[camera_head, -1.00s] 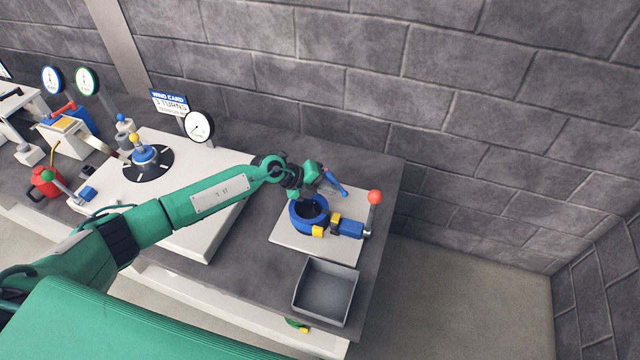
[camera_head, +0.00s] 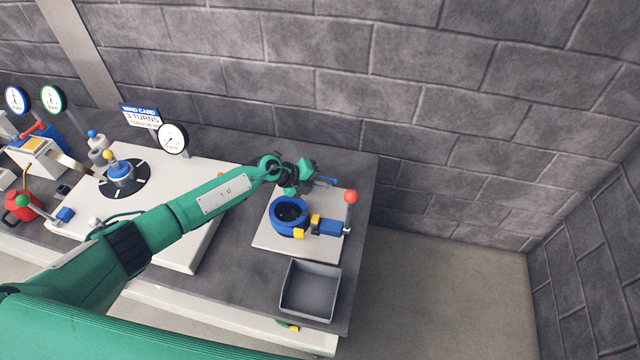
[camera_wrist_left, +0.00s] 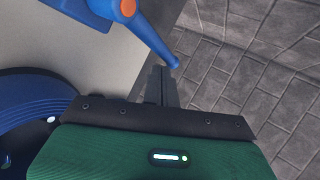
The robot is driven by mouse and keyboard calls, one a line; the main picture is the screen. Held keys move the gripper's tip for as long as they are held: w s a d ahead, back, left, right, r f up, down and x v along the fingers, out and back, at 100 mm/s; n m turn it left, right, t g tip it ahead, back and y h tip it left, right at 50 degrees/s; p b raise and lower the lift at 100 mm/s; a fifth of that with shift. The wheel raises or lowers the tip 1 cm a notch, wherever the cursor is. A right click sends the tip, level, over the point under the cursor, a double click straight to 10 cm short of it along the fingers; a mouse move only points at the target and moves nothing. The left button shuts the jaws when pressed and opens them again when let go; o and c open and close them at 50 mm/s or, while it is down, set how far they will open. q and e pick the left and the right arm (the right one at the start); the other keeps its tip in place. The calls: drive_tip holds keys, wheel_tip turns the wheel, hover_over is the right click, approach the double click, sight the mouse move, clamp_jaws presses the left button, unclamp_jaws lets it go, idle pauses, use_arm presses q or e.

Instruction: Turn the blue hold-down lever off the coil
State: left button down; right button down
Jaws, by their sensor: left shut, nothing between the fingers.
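The blue hold-down lever (camera_head: 328,180) shows behind the blue coil (camera_head: 278,229), partly hidden by my left gripper (camera_head: 312,182). In the left wrist view the lever (camera_wrist_left: 148,35) runs from an orange-dotted pivot (camera_wrist_left: 127,8) at the top down to a tip just above my fingers (camera_wrist_left: 162,82). The fingers are shut and empty, close by the lever's tip; I cannot tell whether they touch it. The ridged blue coil (camera_wrist_left: 35,105) is at the left of that view, and the lever's arm points away from it. My right gripper is not in view.
The coil sits on a white plate (camera_head: 265,242) with a yellow-and-blue clamp and a red-knobbed lever (camera_head: 350,197) at its right. A grey tray (camera_head: 310,314) stands in front. A brick wall (camera_head: 450,130) rises behind the bench.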

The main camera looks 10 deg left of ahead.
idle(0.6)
use_arm(q)
drive_tip(key=b+v, duration=0.3)
drive_tip(key=v, duration=0.9)
drive_tip(key=d+r+m+t+h, duration=0.2)
drive_tip(key=d+r+m+t, duration=0.3)
drive_tip(key=d+t, duration=0.3)
drive_tip(key=s+a+f+m+y, duration=0.1)
drive_tip(key=s+f+m+y, duration=0.1)
drive_tip(key=s+f+y, duration=0.55)
drive_tip(key=shift+t+y, duration=0.4)
drive_tip(key=shift+y, duration=0.55)
drive_tip(key=shift+a+f+p+x, duration=0.15)
drive_tip(key=shift+p+x, duration=0.3)
drive_tip(key=shift+x, duration=1.6)
drive_tip(key=shift+a+f+p+x, duration=0.15)
drive_tip(key=shift+p+x, duration=0.25)
drive_tip(key=shift+x, duration=1.65)
drive_tip(key=shift+f+p+x, duration=0.15)
drive_tip(key=shift+p+x, duration=0.3)
drive_tip(key=shift+x, duration=1.65)
